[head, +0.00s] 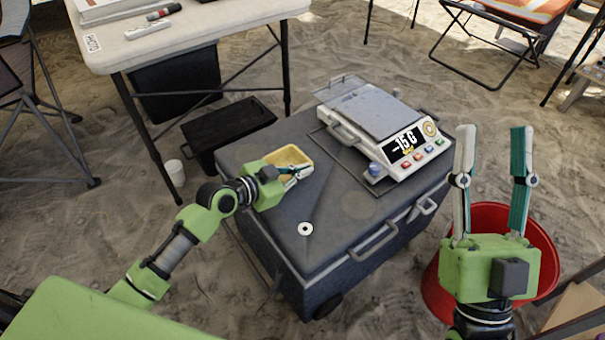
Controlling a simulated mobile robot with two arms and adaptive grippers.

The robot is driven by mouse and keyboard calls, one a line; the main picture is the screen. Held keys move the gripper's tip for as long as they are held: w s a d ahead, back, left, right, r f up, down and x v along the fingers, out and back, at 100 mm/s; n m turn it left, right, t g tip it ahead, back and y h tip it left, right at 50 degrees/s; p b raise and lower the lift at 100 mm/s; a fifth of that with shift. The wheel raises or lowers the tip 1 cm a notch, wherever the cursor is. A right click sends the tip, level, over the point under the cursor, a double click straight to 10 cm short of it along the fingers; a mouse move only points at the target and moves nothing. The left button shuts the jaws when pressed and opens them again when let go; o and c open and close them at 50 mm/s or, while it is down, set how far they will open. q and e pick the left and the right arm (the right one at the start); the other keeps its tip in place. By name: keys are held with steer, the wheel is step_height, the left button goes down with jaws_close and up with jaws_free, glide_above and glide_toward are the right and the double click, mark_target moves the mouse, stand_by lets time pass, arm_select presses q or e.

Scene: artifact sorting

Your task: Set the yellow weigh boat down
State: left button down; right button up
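The yellow weigh boat (287,153) is a small open tray at the far left part of the dark case top (335,235). My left gripper (304,169) reaches in from the left, with its fingers close together at the boat's near side. It looks shut on the boat's near wall, though the fingers partly hide the contact. I cannot tell whether the boat's underside touches the case top. My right gripper (493,135) is open and empty, fingers pointing up, in front of the red bucket (545,245).
A scale (385,125) with a lit negative reading stands at the case's far right. The near part of the top is mostly clear. A white table (215,20) and a black box (230,128) stand behind left.

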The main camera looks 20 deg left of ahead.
arm_select(q)
steer(key=shift+f, duration=0.15)
arm_select(e)
steer(key=shift+s+d+r+t, duration=0.1)
steer(key=shift+s+r+t, duration=0.25)
steer(key=shift+s, duration=0.1)
arm_select(q)
steer(key=c, duration=2.3)
jaws_free()
